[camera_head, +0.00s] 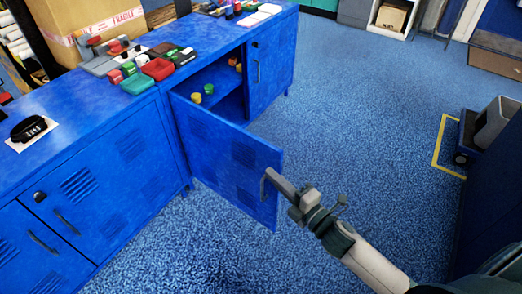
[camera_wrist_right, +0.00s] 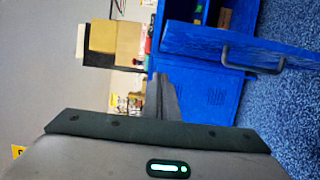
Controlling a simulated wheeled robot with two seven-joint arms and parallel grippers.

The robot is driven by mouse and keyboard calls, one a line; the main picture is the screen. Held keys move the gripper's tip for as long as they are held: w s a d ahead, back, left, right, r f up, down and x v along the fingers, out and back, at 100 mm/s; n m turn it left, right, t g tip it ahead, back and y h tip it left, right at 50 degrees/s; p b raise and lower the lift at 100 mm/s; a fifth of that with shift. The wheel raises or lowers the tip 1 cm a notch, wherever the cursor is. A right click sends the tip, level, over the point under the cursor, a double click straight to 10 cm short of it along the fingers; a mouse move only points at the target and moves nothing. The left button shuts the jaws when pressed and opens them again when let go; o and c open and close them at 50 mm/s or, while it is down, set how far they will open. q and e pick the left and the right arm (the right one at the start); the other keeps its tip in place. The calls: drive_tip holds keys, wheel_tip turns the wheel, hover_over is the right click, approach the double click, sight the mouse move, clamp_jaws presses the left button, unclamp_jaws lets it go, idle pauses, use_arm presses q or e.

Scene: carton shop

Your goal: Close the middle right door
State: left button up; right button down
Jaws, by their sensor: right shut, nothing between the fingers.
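The blue cabinet door (camera_head: 225,160) stands wide open, swung out from its cabinet over the floor. Its dark handle (camera_head: 264,185) is near the free edge. The door also shows in the right wrist view (camera_wrist_right: 200,42), with its handle (camera_wrist_right: 250,68) to the right of my fingers. My right gripper (camera_head: 272,178) is shut and empty, its tips close beside the handle and free edge; I cannot tell whether they touch. Its fingers (camera_wrist_right: 163,97) also show in the wrist view. My left gripper is not in view.
The open compartment (camera_head: 218,82) holds small yellow and green items. Closed blue doors (camera_head: 103,185) stand to the left and another (camera_head: 270,65) to the right. Small goods and a cardboard box (camera_head: 95,25) sit on the cabinet top. Blue floor is clear to the right, up to a cart (camera_head: 490,130).

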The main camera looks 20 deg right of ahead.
sight(262, 149)
drive_tip(key=shift+w, duration=0.1)
drive_tip(key=w, duration=0.7)
drive_tip(key=w+a, duration=0.1)
drive_tip(key=w, duration=0.3)
drive_tip(key=shift+w+d, duration=0.25)
drive_tip(key=shift+d, duration=0.15)
drive_tip(key=shift+d, duration=0.1)
